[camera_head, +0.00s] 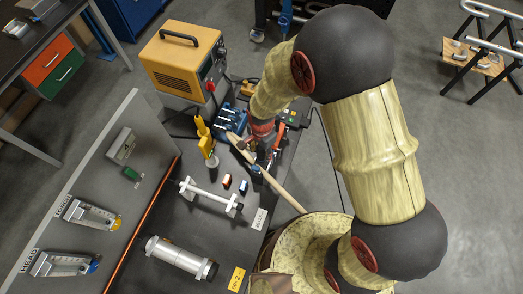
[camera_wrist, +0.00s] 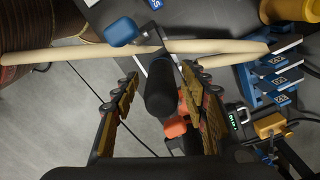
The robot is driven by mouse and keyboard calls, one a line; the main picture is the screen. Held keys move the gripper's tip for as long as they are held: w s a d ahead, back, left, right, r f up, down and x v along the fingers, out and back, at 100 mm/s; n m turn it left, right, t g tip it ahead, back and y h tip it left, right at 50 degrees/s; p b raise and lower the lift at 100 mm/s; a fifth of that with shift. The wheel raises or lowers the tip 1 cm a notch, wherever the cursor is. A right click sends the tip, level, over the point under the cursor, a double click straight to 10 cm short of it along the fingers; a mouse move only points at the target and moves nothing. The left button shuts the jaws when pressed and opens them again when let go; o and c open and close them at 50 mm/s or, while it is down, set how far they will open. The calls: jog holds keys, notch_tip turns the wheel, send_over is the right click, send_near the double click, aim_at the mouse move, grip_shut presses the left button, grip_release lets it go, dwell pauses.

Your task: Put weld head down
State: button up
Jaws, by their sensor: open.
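In the wrist view a black cylinder (camera_wrist: 161,88), which looks like the weld head's handle, stands between my fingers. A thin metal part and a blue piece (camera_wrist: 122,31) show beyond it. My gripper (camera_wrist: 160,82) is open, with one finger on each side of the cylinder and visible gaps. In the head view my gripper (camera_head: 262,152) is low over the right edge of the dark worktop (camera_head: 160,215). There the arm and fingers mostly hide the weld head, and I cannot tell what it rests on.
A pale tube (camera_head: 285,192) crosses beside my gripper toward a round drum (camera_head: 300,240). A blue slotted rack (camera_head: 230,117), a yellow-handled tool (camera_head: 206,140) and a yellow power unit (camera_head: 183,60) stand behind. A clamp fixture (camera_head: 210,197) is on the left. An orange piece (camera_wrist: 175,128) is near my fingers.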

notch_tip(320, 180, up, 12)
jog(key=shift+r+b, duration=0.25)
jog(key=shift+b, duration=0.35)
jog(key=s+d+r+n+t, duration=0.2)
jog(key=s+d+r+n, duration=0.1)
jog(key=d+r, duration=0.6)
jog(key=s+d+r+n+t, duration=0.25)
jog(key=d+r, duration=0.35)
jog(key=r, duration=0.5)
jog(key=s+d+r+n+t, duration=0.1)
jog(key=s+d+r+n, duration=0.2)
jog(key=s+d+r, duration=0.1)
jog(key=shift+s+d+n, duration=0.35)
jog(key=shift+s+d, duration=0.15)
jog(key=shift+s, duration=0.75)
